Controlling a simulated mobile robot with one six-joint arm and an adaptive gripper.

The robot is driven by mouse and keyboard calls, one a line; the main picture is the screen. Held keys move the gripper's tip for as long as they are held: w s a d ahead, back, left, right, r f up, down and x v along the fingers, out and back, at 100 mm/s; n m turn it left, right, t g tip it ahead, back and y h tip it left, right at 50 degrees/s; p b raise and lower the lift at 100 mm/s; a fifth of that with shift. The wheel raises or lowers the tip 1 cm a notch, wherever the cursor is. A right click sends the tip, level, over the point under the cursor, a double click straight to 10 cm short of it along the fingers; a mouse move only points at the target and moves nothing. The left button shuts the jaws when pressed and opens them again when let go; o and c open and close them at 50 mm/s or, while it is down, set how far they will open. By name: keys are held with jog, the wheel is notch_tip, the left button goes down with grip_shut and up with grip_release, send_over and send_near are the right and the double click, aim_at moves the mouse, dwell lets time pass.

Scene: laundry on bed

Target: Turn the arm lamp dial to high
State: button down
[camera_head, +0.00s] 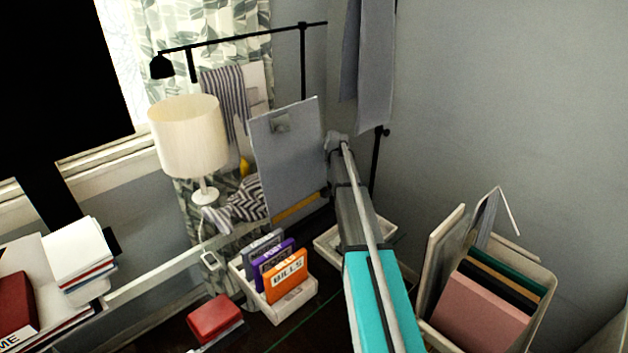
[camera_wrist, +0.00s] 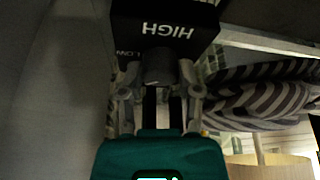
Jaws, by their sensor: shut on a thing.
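The black arm lamp (camera_head: 245,42) stands at the back, its long arm reaching left to a small shade. In the wrist view, a black label plate (camera_wrist: 190,12) carries the words HIGH (camera_wrist: 167,30) and LOW (camera_wrist: 127,54). A dark rounded dial (camera_wrist: 160,66) sits just below HIGH, to the right of LOW. My gripper (camera_wrist: 159,78) is shut on the dial, one finger on each side. Which mark the dial points to cannot be told. In the head view my gripper's fingers and the dial are hidden behind the arm and the grey board.
A grey clipboard (camera_head: 287,160) stands upright left of my arm. A cream table lamp (camera_head: 188,137) is further left. A white file tray (camera_head: 280,304) and a bin of folders (camera_head: 535,325) flank the arm. Striped cloth (camera_wrist: 260,90) lies right in the wrist view.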

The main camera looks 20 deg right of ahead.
jog(key=shift+s, duration=0.3)
jog(key=shift+c, duration=1.5)
grip_release()
jog(key=shift+r, duration=0.1)
jog(key=shift+w, duration=0.1)
jog(key=shift+r, duration=0.1)
